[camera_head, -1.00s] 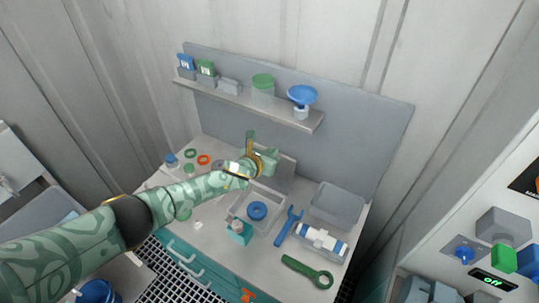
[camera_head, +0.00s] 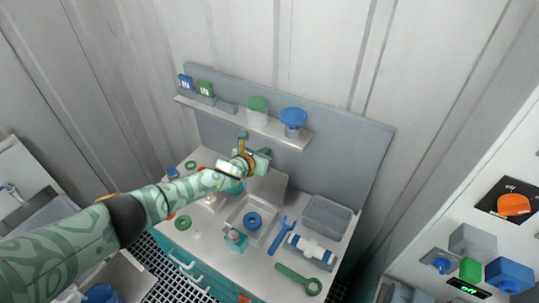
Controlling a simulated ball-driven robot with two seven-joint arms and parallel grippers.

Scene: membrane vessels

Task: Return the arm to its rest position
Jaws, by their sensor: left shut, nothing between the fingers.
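My left arm comes in from the left, patterned in green. My left gripper (camera_head: 255,150) is at its end, over the back of the bench below the shelf. Its fingers are shut with nothing seen between them. The gripper and forearm hide part of the back left of the bench top. My right gripper does not show.
The bench holds a tray with a blue ring (camera_head: 252,220), a teal block (camera_head: 236,240), a blue wrench (camera_head: 281,236), a white cylinder (camera_head: 312,248), a green wrench (camera_head: 299,281) and a grey bin (camera_head: 326,217). A shelf (camera_head: 245,121) with a blue funnel (camera_head: 293,117) and green cup (camera_head: 258,110) stands behind.

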